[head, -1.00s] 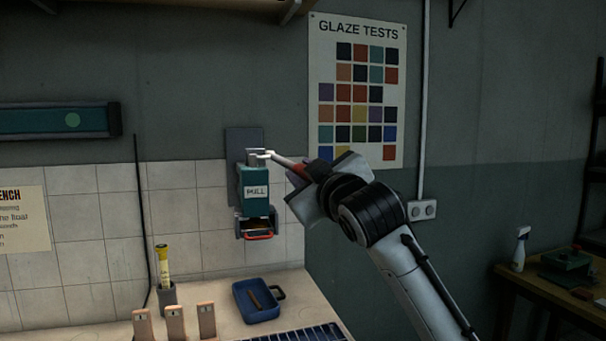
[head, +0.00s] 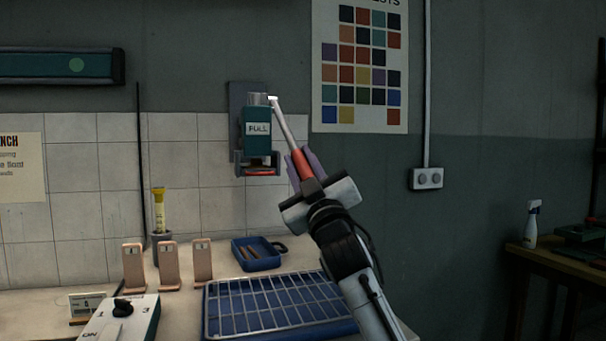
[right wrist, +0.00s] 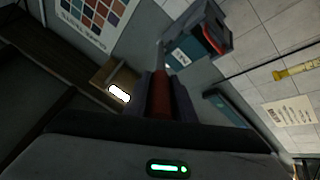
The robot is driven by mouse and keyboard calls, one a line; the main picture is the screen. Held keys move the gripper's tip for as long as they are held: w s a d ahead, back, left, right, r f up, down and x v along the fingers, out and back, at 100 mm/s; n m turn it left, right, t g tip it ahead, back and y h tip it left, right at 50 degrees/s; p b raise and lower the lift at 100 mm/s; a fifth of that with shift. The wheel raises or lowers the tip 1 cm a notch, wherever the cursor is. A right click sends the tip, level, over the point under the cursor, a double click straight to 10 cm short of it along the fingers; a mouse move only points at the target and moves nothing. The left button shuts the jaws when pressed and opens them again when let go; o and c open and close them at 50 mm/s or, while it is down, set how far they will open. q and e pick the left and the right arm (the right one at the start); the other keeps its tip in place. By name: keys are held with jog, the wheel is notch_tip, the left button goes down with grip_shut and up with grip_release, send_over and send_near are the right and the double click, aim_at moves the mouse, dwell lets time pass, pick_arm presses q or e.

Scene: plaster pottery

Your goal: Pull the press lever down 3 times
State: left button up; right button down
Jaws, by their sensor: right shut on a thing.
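The teal press (head: 257,145), labelled PULL, is fixed to the wall above the bench. Its lever (head: 284,126) is a pale metal rod with a red grip, running from the press top down to the right, steeply tilted. My right gripper (head: 299,165) is shut on the red grip, to the right of and a little below the press body. The right wrist view shows the red grip (right wrist: 161,97) between the fingers, with the press (right wrist: 195,45) beyond. My left gripper is not in view.
Below the press is a small blue tray (head: 237,257) holding two brown pieces. In front lie a blue tray with a wire rack (head: 270,305), several wooden stands (head: 168,263) and a control box with a dial (head: 120,318). A yellow tool (head: 158,210) stands in a holder.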

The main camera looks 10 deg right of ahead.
jog(key=shift+w+a+f+t+b, duration=0.15)
jog(key=shift+w+f+b, duration=0.15)
jog(key=shift+f+b, duration=0.3)
jog(key=shift+w+a+f+t+b, duration=0.15)
jog(key=shift+w+f+b, duration=0.15)
jog(key=shift+f+b, duration=0.3)
jog(key=shift+d, duration=0.15)
jog(key=c, duration=1.5)
grip_release()
jog(key=shift+r, duration=0.1)
jog(key=shift+s, duration=0.1)
jog(key=p+v, duration=0.1)
jog(key=v, duration=0.9)
